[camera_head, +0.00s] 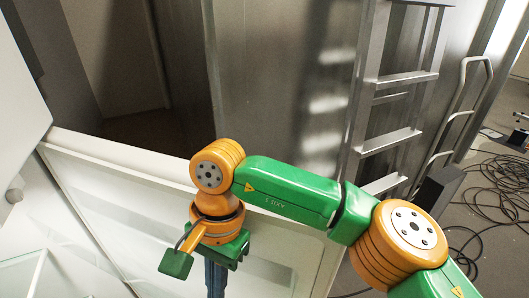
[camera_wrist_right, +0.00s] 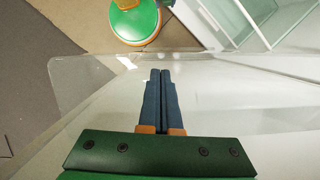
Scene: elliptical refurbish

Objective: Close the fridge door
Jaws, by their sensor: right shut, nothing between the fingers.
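The white fridge door (camera_head: 110,180) stands open in the head view, its long top edge running from the left toward the lower right. The fridge body (camera_head: 18,95) is at the left edge, with pale shelves below it. My right gripper (camera_head: 216,284) points down beside the door's inner side, its lower end cut off by the frame. In the right wrist view its blue fingers (camera_wrist_right: 160,76) are together and empty, over a pale, glassy surface. The fridge's shelves (camera_wrist_right: 275,25) show at the top right there. I cannot tell whether the fingers touch the door. My left gripper is not in view.
A metal ladder (camera_head: 392,140) leans against a grey metal wall (camera_head: 275,80) beyond the door. A hand-truck-like frame (camera_head: 462,110) and a dark box (camera_head: 437,188) stand at the right. Black cables (camera_head: 500,185) lie coiled on the floor.

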